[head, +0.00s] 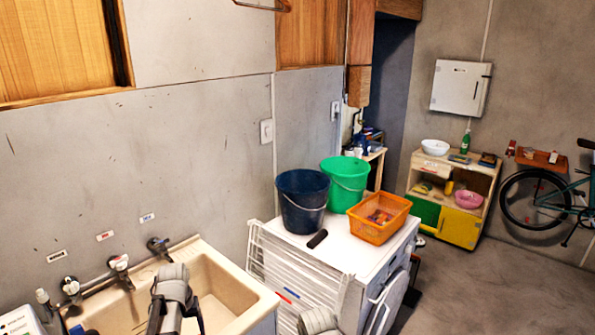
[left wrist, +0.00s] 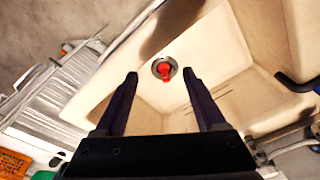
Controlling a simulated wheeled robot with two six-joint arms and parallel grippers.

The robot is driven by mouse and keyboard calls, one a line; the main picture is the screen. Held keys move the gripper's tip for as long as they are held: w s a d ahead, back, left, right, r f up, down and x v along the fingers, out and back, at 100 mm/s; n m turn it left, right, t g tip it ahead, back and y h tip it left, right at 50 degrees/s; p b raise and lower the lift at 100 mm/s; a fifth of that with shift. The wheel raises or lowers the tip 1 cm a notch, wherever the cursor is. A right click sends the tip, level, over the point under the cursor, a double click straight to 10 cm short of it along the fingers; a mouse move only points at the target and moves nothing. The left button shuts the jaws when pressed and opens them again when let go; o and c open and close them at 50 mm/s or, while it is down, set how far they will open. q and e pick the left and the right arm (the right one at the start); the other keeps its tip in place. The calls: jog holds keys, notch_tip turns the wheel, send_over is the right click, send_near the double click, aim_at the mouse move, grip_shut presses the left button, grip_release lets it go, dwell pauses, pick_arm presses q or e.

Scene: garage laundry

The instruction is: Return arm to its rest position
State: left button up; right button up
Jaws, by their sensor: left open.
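My left arm reaches over the beige sink (head: 225,285) at the bottom left of the head view. My left gripper (left wrist: 160,76) is open and empty in the left wrist view, its two dark fingers pointing down into the basin. Beyond the fingertips, a red object (left wrist: 165,72) sits at the round metal drain (left wrist: 157,66); nothing is held. A grey rounded part of my own arm shows at the bottom centre of the head view. My right gripper is not visible.
Taps (head: 119,264) line the sink's wall side. Right of the sink stand a white drying rack (head: 290,280) and a white machine (head: 345,245) bearing a dark blue bucket (head: 303,205), a green bucket (head: 345,180) and an orange basket (head: 378,225). The floor at right is clear.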

pick_arm(q)
jog(key=s+d+f+m+b, duration=0.2)
jog(key=s+d, duration=0.3)
jog(key=d, duration=0.3)
jog(key=s+d+f+m+g+b, duration=0.1)
jog(key=s+d+f+m+b, duration=0.1)
jog(key=s+d+f+b, duration=0.3)
jog(key=s+d+f+m+b, duration=0.2)
jog(key=s+d, duration=0.3)
jog(key=d, duration=0.6)
jog(key=shift+s+f+m+y+b, duration=0.3)
jog(key=shift+f+y+b, duration=0.1)
jog(key=shift+f+b, duration=0.4)
jog(key=shift+f, duration=0.1)
